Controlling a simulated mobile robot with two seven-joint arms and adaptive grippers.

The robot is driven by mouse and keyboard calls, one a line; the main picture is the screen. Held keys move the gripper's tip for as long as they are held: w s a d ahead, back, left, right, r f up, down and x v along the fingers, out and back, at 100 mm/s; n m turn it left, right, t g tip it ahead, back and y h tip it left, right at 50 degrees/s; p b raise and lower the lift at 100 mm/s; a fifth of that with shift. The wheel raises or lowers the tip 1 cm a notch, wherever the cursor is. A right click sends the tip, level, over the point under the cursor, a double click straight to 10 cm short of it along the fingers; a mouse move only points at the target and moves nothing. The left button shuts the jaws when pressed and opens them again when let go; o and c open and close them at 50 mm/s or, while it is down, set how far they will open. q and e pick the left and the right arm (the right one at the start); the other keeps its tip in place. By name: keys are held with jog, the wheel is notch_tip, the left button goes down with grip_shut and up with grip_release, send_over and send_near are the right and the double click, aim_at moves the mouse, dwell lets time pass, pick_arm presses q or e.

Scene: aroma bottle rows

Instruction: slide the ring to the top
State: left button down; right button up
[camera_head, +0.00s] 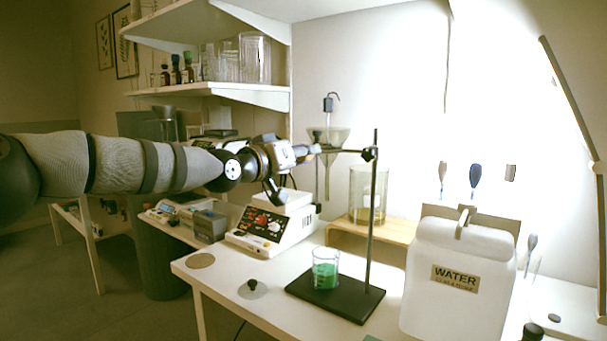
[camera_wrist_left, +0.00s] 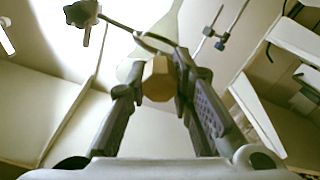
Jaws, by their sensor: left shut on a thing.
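The support ring's arm (camera_head: 345,151) runs from a dark clamp (camera_head: 369,153) on the upright rod (camera_head: 370,225), a little below the rod's top. A clear glass funnel (camera_head: 328,136) sits at the ring. My left gripper (camera_head: 312,150) reaches in from the left at ring height, beside the funnel. In the left wrist view its fingers (camera_wrist_left: 160,82) are shut on a tan hexagonal block (camera_wrist_left: 157,78) that appears to be part of the ring. The dark ring curve (camera_wrist_left: 153,41) and the clamp knob (camera_wrist_left: 82,13) show beyond. My right gripper is not in view.
The stand's black base (camera_head: 338,297) carries a beaker of green liquid (camera_head: 326,268). A tall glass vessel (camera_head: 367,195) stands on a wooden riser behind the rod. Shelves hang at upper left.

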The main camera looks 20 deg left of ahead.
pick_arm(q)
jog(key=shift+r, duration=0.75)
jog(key=c, duration=1.4)
grip_release()
jog(key=shift+f, duration=0.2)
jog(key=v, duration=1.2)
